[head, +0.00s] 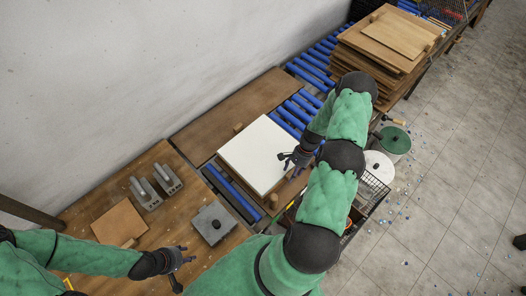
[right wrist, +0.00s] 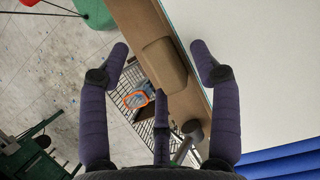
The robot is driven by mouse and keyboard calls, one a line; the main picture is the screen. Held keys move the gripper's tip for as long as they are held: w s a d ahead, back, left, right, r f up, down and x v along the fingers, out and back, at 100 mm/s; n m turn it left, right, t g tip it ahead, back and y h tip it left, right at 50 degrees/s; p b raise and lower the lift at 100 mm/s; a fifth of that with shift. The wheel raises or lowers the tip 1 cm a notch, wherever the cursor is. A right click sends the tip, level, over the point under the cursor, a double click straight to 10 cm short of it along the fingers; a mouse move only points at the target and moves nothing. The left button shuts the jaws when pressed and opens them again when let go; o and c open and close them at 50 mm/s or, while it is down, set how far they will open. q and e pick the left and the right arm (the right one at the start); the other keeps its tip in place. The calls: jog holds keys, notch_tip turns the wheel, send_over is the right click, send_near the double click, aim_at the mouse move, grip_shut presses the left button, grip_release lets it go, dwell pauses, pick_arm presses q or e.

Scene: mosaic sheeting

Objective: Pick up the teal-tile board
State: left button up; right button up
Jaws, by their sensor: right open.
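A board on the conveyor carries a square white sheet (head: 256,154) with wooden blocks at its edges. The sheet also shows in the right wrist view (right wrist: 255,70), with a thin teal line along its edge; no teal tiles are plainly visible. My right gripper (head: 285,163) is open over the board's right side. In the right wrist view, its fingers (right wrist: 160,52) stand on either side of a wooden block (right wrist: 164,64) on the board's brown edge, with no clear grip on it. My left gripper (head: 181,270) is open and empty near the wooden table's front edge.
Stacked boards (head: 385,45) stand farther along the blue rollers (head: 313,67). A wire basket (head: 372,195), a white bucket (head: 378,166) and a green bucket (head: 396,141) stand to the right.

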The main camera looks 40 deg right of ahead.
jog(key=shift+s+a+f, duration=0.1)
jog(key=shift+a+f, duration=0.15)
jog(key=shift+f, duration=0.2)
grip_shut()
jog(key=shift+r, duration=0.1)
